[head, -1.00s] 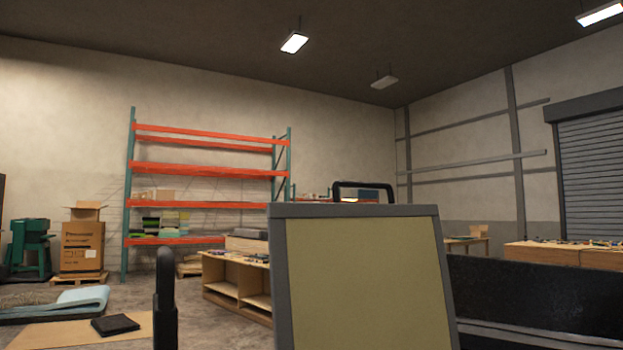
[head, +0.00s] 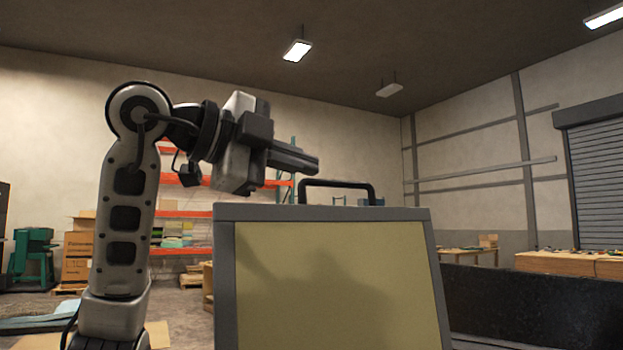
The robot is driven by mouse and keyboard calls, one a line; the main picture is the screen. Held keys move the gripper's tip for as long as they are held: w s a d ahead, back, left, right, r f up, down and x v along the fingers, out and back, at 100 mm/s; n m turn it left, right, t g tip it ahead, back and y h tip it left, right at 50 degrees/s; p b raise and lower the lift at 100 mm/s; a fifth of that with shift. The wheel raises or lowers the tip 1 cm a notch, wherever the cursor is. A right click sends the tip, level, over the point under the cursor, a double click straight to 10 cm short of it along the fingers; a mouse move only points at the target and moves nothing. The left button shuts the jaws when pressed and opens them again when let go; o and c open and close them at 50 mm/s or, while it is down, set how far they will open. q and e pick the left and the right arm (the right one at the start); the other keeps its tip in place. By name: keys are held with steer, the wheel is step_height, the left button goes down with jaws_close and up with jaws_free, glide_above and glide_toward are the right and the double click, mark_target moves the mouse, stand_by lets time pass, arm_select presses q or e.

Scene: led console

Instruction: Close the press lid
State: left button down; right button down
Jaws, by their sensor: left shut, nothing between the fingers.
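The press lid (head: 330,285) stands raised in front of me, a grey-framed panel with a pale yellow inner face. A black bar handle (head: 337,184) rises above its top edge. My left gripper (head: 312,163) is shut and empty. In the picture it is just above and left of the handle, with a gap between them, and it points right. The lid's lower edge is cut off by the frame, so the press body beneath is not clearly seen. My right gripper is not in view.
A dark, low panel or wall (head: 540,297) is to the right of the lid. Shelving with orange beams (head: 180,213), cardboard boxes (head: 78,256) and wooden tables (head: 565,263) are well behind. The air above the lid on the right is clear.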

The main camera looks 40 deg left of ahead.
arm_select(q)
steer(key=s+a+r+n+y, duration=0.2)
steer(key=s+a+r+n, duration=0.1)
steer(key=a, duration=0.1)
steer(key=w+a+f+t+p, duration=0.1)
steer(key=w+a+f+p, duration=0.1)
steer(key=w, duration=0.8)
steer(key=shift+w+a+f+y, duration=0.3)
steer(key=shift+w+a+f, duration=0.1)
steer(key=shift+a, duration=0.05)
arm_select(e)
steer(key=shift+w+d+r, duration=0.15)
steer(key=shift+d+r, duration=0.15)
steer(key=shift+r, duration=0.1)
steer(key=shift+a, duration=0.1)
